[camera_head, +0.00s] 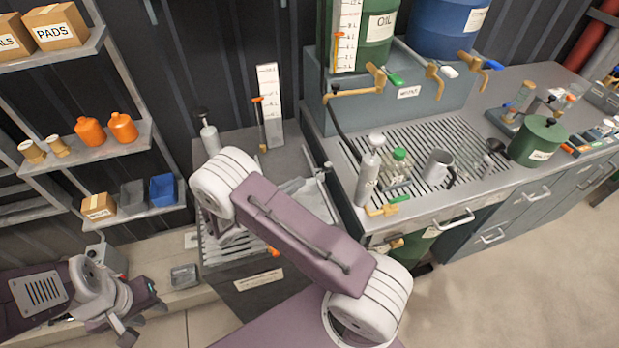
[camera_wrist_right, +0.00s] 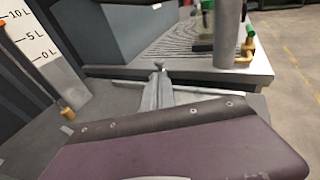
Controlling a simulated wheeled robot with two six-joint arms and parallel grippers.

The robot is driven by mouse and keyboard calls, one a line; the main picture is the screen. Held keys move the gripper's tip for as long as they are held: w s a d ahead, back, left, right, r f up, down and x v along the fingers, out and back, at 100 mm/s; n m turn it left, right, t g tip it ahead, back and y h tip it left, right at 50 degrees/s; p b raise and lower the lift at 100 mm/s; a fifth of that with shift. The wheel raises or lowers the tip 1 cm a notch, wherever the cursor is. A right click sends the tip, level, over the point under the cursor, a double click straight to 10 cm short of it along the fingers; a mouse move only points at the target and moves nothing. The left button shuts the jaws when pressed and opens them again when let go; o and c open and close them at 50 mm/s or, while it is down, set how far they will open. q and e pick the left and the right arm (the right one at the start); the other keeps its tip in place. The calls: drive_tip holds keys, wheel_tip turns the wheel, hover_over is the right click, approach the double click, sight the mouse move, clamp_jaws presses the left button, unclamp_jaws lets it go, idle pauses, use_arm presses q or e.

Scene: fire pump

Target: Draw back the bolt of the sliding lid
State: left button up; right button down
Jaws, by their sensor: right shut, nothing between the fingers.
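The low grey cabinet (camera_head: 255,283) stands left of the bench; much of its top is hidden behind my right arm. A small knob (camera_wrist_right: 160,65), perhaps the bolt's, shows just beyond the fingertips in the right wrist view. A small upright pin (camera_head: 327,166) shows near the cabinet's right edge in the head view. I cannot make out the lid's outline for sure. My right gripper (camera_wrist_right: 160,78) is shut and empty, close to the knob; I cannot tell if they touch. My left gripper (camera_head: 140,314) is low at the left, away from the cabinet, its jaws unclear.
The bench's slatted drain top (camera_head: 420,150) carries a pump bottle (camera_head: 369,178), a green-capped jar (camera_head: 398,165) and a metal mug (camera_head: 437,167). Shelves (camera_head: 90,145) stand at the left. The floor at right is clear.

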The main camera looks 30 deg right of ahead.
drive_tip(key=shift+v, duration=2.05)
drive_tip(key=shift+w, duration=0.1)
drive_tip(key=shift+d+f, duration=0.1)
